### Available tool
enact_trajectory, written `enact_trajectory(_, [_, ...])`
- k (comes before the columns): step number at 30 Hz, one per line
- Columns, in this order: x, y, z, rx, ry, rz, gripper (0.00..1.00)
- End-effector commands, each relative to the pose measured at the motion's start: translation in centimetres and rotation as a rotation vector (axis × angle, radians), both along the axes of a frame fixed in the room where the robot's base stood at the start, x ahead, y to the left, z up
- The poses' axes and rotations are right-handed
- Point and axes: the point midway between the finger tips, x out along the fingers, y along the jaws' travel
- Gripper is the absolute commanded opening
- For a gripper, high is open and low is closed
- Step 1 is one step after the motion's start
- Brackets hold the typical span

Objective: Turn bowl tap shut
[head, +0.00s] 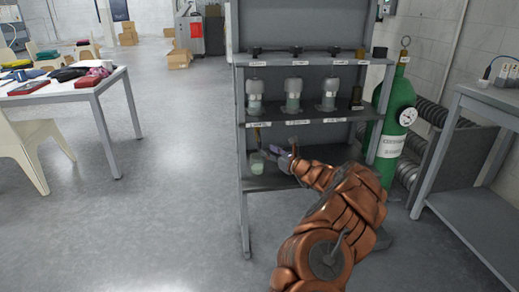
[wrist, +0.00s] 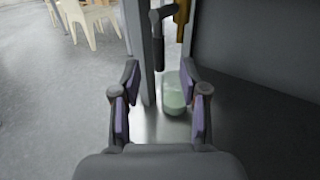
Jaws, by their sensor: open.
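A small pale green glass bowl (head: 257,163) stands on the lower shelf of the grey rack, near its left post. In the wrist view the bowl (wrist: 174,95) is beyond my right finger, which partly covers it. Above it hang a brass spout-like piece (wrist: 181,20) and a dark lever (wrist: 158,42) that points down. I take these for the bowl tap. In the head view a small brass piece (head: 257,135) shows above the bowl. My gripper (wrist: 159,70) is open, with the lever's lower end ahead between its fingertips; I cannot tell whether they touch it. My gripper (head: 268,151) is small in the head view.
The rack's left post (wrist: 139,50) is close to my left finger. Several glass-and-grey canisters (head: 292,95) stand on the shelf above. A green gas cylinder (head: 394,120) is right of the rack. A white table (head: 70,90) is at left; the floor between is clear.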

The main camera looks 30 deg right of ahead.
Motion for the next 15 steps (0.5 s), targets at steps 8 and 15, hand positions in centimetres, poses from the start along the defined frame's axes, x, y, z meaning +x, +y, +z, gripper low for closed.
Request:
enact_trajectory(8, [3.9, 0.9, -0.2, -0.004, 0.001, 0.003, 0.44])
enact_trajectory(15, [5.6, 1.1, -0.1, -0.004, 0.001, 0.001, 0.44])
